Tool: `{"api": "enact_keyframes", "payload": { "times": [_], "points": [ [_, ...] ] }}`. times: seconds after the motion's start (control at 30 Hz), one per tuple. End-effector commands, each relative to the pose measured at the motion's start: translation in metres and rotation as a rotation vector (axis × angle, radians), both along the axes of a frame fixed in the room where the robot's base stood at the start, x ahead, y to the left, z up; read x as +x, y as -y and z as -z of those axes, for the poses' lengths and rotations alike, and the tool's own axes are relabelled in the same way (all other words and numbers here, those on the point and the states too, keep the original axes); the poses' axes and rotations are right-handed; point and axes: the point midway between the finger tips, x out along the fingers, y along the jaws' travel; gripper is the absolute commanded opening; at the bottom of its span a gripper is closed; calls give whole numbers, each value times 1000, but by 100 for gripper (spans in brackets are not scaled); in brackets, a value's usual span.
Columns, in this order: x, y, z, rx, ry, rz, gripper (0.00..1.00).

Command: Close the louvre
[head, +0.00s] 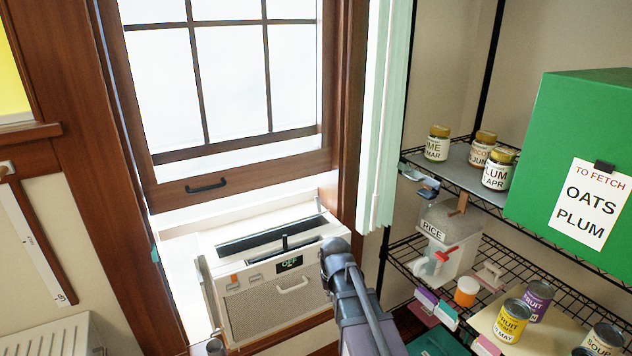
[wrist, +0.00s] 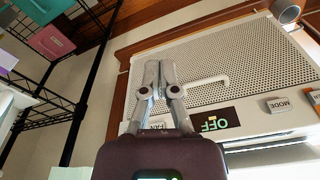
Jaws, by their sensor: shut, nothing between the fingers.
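The white air conditioner (head: 275,300) sits in the window opening, with a long dark louvre slot (head: 250,238) in its top. A small black tab (head: 285,242) stands up at the slot. The front shows an OFF display (head: 289,264), a pale handle (head: 292,285) and a perforated grille. My gripper (head: 334,250) is at the unit's right front corner, right of the tab and apart from it. In the wrist view my shut, empty fingers (wrist: 160,70) appear in front of the grille (wrist: 230,75), beside the handle (wrist: 207,81). The slot and tab are not clear there.
The window sash (head: 230,180) is raised above the unit. A pale green curtain (head: 385,130) hangs to the right. Wire shelves (head: 400,255) with jars, tins and a rice bin (head: 440,235) stand on the right. A green box (head: 575,130) is on the upper shelf.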

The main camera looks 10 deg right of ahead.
Motion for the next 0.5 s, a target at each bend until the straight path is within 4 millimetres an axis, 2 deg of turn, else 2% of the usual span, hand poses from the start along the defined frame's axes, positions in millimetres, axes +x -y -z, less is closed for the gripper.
{"api": "enact_keyframes", "payload": {
  "times": [0.03,0.5],
  "points": [
    [26,1,-23,2,21,8,0],
    [189,16,-125,20,213,74,0]
  ]
}}
